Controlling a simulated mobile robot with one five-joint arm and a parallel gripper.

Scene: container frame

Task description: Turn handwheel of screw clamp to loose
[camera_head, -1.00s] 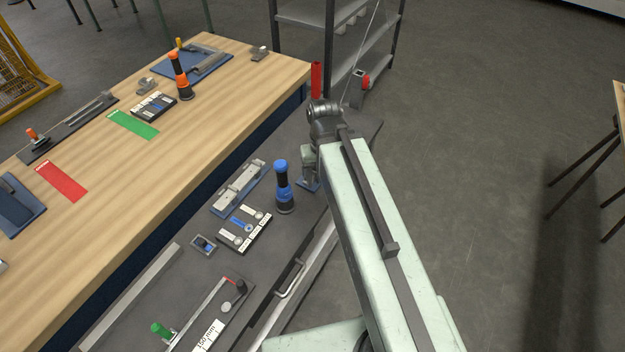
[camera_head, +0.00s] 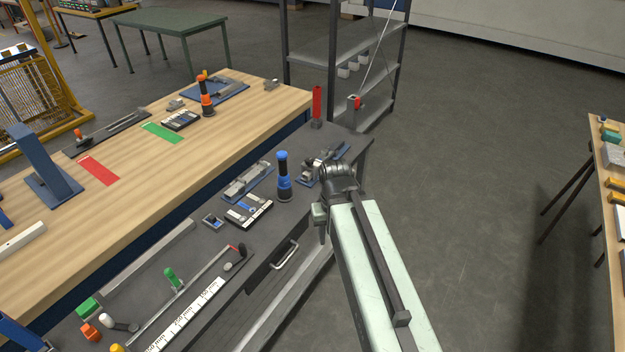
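I cannot pick out the screw clamp or its handwheel with certainty. A small device on a blue base (camera_head: 312,179) stands near the far end of the dark grey bench, partly hidden behind my arm. A grey piece with a red part (camera_head: 356,103) shows beyond the bench's far end, close to the shelf; its details are too small to tell. My arm reaches from the bottom right, and its dark wrist is beside the bench's right edge. My gripper (camera_head: 320,217) is at the pale green end piece; its fingers cannot be made out. Nothing visible is held.
A blue-black upright handle (camera_head: 284,178), a labelled switch panel (camera_head: 248,210) and a ruler rail (camera_head: 188,315) occupy the bench. A drawer handle (camera_head: 286,256) sticks out from its front. A wooden table (camera_head: 235,130) adjoins on the left.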

